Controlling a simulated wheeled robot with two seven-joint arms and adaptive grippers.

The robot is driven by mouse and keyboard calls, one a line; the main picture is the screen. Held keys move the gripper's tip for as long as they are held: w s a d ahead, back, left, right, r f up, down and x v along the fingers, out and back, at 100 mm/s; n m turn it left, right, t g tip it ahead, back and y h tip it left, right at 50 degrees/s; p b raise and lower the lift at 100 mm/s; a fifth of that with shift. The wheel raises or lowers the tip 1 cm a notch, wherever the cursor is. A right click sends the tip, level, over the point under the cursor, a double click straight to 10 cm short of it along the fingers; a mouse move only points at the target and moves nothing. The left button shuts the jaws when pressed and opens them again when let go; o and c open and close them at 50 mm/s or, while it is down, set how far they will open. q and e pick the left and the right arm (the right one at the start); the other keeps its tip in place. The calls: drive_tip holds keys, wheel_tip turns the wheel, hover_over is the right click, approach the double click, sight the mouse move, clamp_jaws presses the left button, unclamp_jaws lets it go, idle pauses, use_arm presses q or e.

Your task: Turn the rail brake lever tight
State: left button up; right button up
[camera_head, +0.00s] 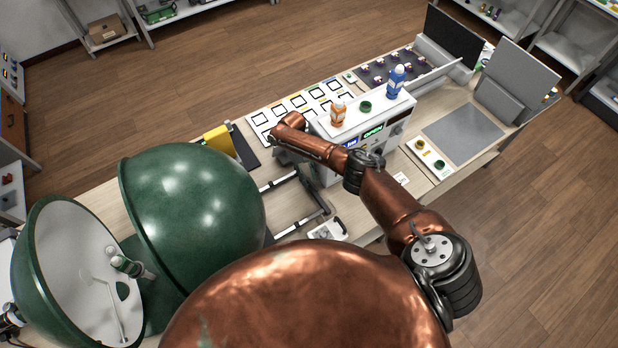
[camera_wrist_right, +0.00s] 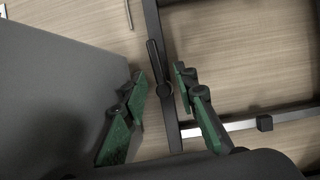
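The rail brake lever (camera_wrist_right: 155,62) is a slim black handle with a round pivot, lying close along a dark rail (camera_wrist_right: 152,12) in the right wrist view. My right gripper (camera_wrist_right: 160,78) has green finger pads and is open. Its fingers stand on either side of the lever and rail, with a visible gap on both sides. In the head view the rail frame (camera_head: 318,195) lies on the bench below my copper right arm, and the lever and right fingertips cannot be made out there. My left gripper is not in view.
A large green sphere (camera_head: 190,210) and an open hemisphere (camera_head: 50,255) stand left of the rails. A white instrument (camera_head: 335,135) with bottles on top stands right of them. In the wrist view a grey surface (camera_wrist_right: 50,90) fills the left side, close to the fingers.

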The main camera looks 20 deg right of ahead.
drive_tip(key=shift+r, duration=0.1)
drive_tip(key=d+v, duration=0.1)
drive_tip(key=v, duration=1)
drive_tip(key=shift+w+a+r, duration=0.2)
drive_tip(key=shift+a+r, duration=0.15)
drive_tip(key=shift+a, duration=0.15)
